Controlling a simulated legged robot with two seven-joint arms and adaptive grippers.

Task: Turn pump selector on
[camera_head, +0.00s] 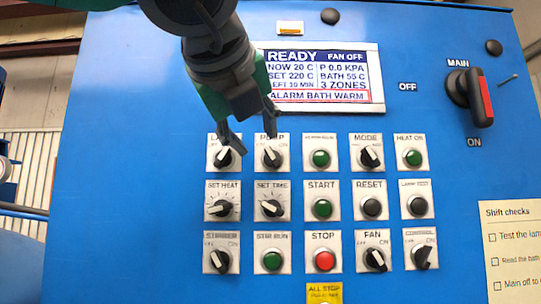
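The pump selector (272,156) is a black rotary knob with a pale pointer on a white plate, in the top row of the blue panel. Its pointer leans up and to the left, toward the off side; its label is partly covered. My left gripper (249,124) reaches down from the top, its two fingers spread with a gap between them. One fingertip is over the lamp selector's plate, the other just above the pump plate. No contact with the pump knob shows; depth to the panel is hard to tell. My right gripper is not in view.
The lamp selector (224,156) sits close on the left, and a green button (320,158) on the right. Rows of knobs and buttons lie below. The display (325,76) reads READY. A red-and-black main switch (475,98) protrudes at right. A paper checklist (512,250) hangs lower right.

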